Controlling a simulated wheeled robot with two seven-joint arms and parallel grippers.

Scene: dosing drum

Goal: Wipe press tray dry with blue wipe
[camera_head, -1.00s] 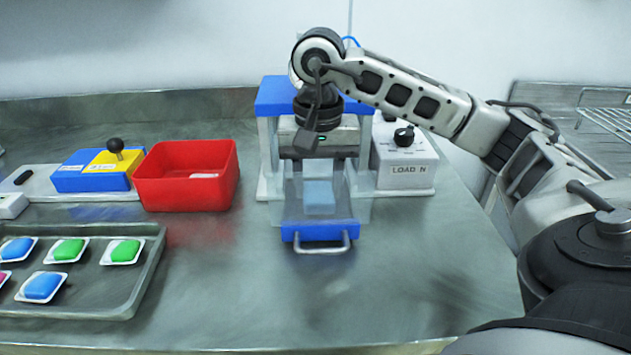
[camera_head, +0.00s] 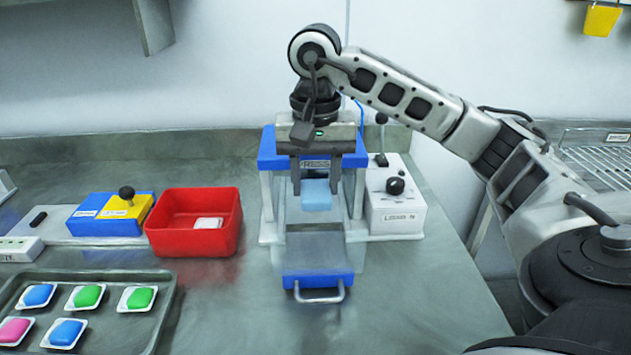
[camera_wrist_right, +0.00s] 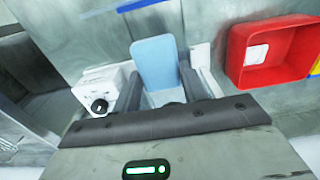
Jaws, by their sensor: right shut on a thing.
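My right gripper (camera_head: 328,172) is in front of the press (camera_head: 268,160), shut on the light blue wipe (camera_head: 316,196). The wipe hangs below the fingers and also shows between them in the wrist view (camera_wrist_right: 157,62). The press tray (camera_head: 318,279) is pulled out toward me, with a blue front and a metal handle. The wipe appears above the rear part of the tray, apart from its front. Any wetness on the tray cannot be told. My left gripper is not in view.
A red bin (camera_head: 193,240) with a white item stands left of the press. A white control box (camera_head: 396,212) with a knob is close on its right. A grey tray (camera_head: 160,325) of coloured pods lies at front left. The counter at front right is clear.

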